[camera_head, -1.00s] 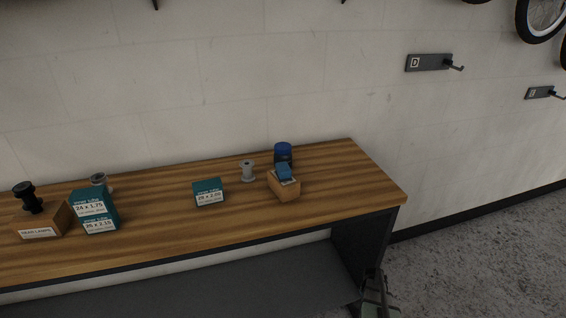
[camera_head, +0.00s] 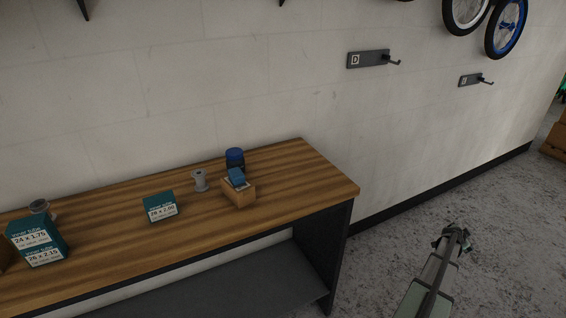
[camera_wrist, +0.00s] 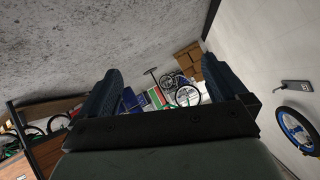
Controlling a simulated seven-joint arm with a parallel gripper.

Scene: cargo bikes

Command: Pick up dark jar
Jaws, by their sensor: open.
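A dark jar with a blue lid (camera_head: 235,157) stands at the back of the wooden bench, near its right end. A small wooden box (camera_head: 239,194) with a blue item in it stands in front and hides the jar's lower part. My gripper (camera_head: 453,234) is over the floor to the right of the bench, well apart from the jar. In the wrist view my gripper (camera_wrist: 175,92) shows two dark fingers spread wide with nothing between them. The jar does not show in the wrist view.
On the bench (camera_head: 300,180), a grey spool (camera_head: 199,180) stands left of the jar, then a teal tube box (camera_head: 160,207) and stacked teal boxes (camera_head: 38,242). A wall hook (camera_head: 368,59) is above. The bench's right end is clear.

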